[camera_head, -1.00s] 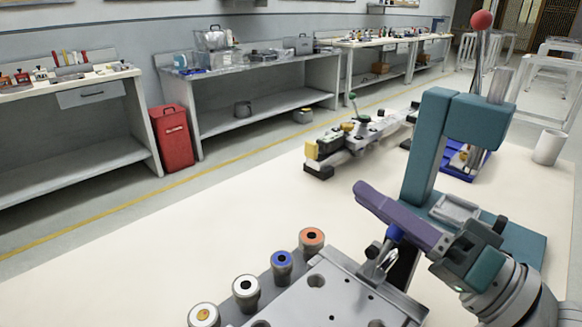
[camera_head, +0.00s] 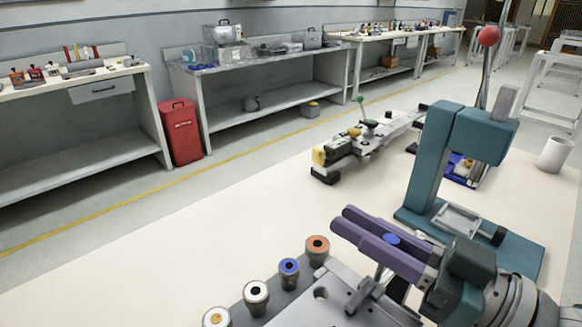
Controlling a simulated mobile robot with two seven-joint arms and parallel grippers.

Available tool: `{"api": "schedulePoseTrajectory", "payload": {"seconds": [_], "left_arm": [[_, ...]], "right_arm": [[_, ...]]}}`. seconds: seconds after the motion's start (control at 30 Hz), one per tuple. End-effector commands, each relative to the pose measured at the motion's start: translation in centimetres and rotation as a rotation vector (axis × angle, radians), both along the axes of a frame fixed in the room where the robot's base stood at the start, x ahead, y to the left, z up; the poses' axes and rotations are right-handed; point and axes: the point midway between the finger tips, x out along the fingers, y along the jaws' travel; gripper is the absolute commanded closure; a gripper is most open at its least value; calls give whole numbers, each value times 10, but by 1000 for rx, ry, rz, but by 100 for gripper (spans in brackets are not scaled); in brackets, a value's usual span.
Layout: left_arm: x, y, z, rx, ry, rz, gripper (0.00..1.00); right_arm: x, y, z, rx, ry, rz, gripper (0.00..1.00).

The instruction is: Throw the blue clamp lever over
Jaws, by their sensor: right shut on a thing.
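My right gripper (camera_head: 343,224) has two long purple fingers and comes in from the lower right. It is shut on the blue clamp lever (camera_head: 392,239), whose blue end shows between the fingers. The rest of the lever is hidden by the fingers. Below it is a grey metal fixture block (camera_head: 335,300), with a small metal clamp part (camera_head: 368,292) on its top. My left gripper is not in view.
Several round bushings stand in a row left of the block, with orange (camera_head: 317,244), blue (camera_head: 289,267) and white (camera_head: 255,291) tops. A teal press with a red ball handle (camera_head: 488,37) stands just behind my right gripper. A white cup (camera_head: 555,154) is at the right. The pale tabletop (camera_head: 220,215) is clear at left.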

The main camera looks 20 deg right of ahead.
Motion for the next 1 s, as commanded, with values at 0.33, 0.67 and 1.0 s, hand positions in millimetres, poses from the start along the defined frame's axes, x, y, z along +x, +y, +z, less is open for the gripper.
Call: {"api": "schedulePoseTrajectory", "payload": {"seconds": [0.33,0.67,1.0], "left_arm": [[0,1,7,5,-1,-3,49],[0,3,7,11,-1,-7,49],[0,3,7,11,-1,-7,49]], "right_arm": [[-3,6,0,-111,-47,-1,100],[-3,7,-1,-129,-54,0,100],[-3,7,-1,-128,-53,0,67]]}}
